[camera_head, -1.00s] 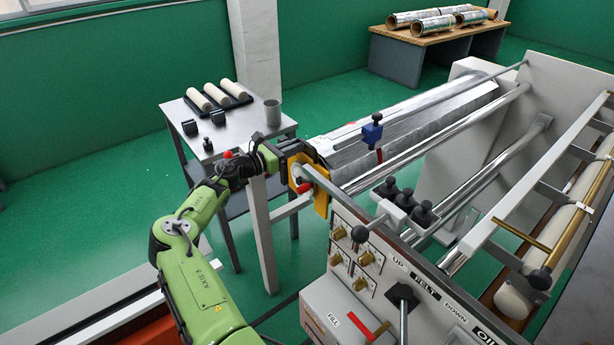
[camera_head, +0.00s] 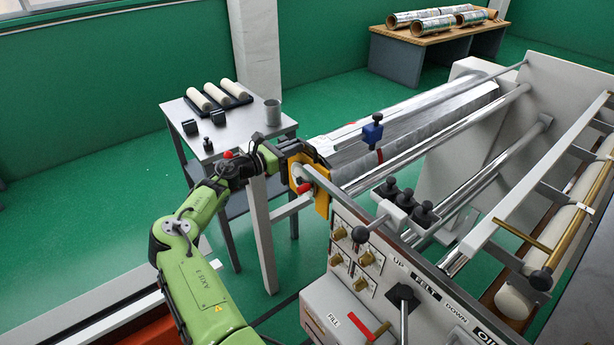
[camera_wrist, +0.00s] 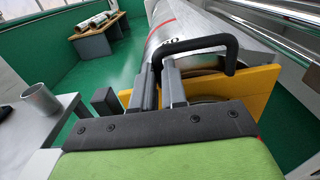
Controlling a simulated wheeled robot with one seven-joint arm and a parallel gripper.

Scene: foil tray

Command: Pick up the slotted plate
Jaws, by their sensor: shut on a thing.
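The slotted plate (camera_head: 321,203) is yellow and stands upright at the near end of the machine's long silver rollers. In the wrist view the yellow plate (camera_wrist: 255,88) carries a black arched handle (camera_wrist: 195,43). My gripper (camera_head: 285,160) is at the plate's side. In the wrist view the grey fingers of my gripper (camera_wrist: 163,72) are shut on the plate at the left end of its handle. The fingers hide part of the plate. Whether the plate is clear of the machine cannot be told.
The machine's grey control panel (camera_head: 350,262) and a blue clamp (camera_head: 372,130) are close by. A small grey table (camera_head: 240,122) with pale rollers and a grey cup (camera_head: 272,112) stands behind my arm. A wooden bench (camera_head: 430,40) with rolls is far back. Green floor lies open between.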

